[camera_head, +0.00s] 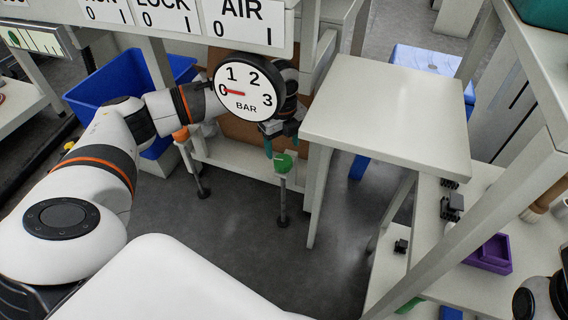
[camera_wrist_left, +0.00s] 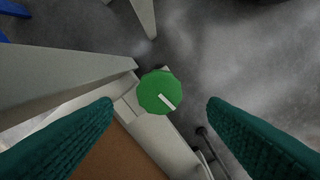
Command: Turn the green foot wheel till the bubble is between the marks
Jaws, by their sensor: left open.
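The green foot wheel (camera_head: 284,162) sits on top of a leg of the white frame, low in the middle of the head view. In the left wrist view the green wheel (camera_wrist_left: 152,86) has a white line on its top. My left gripper (camera_head: 277,142) is just above it, partly hidden behind the round gauge. Its two teal fingers (camera_wrist_left: 160,104) are wide apart, with the wheel between them in the picture and clear of both. My right gripper is not in view.
A round BAR gauge (camera_head: 245,88) hangs in front of my left wrist. An orange wheel (camera_head: 181,134) tops another leg to the left. A blue bin (camera_head: 105,90) stands behind my left arm. A white table (camera_head: 385,110) stands close on the right. The grey floor in front is clear.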

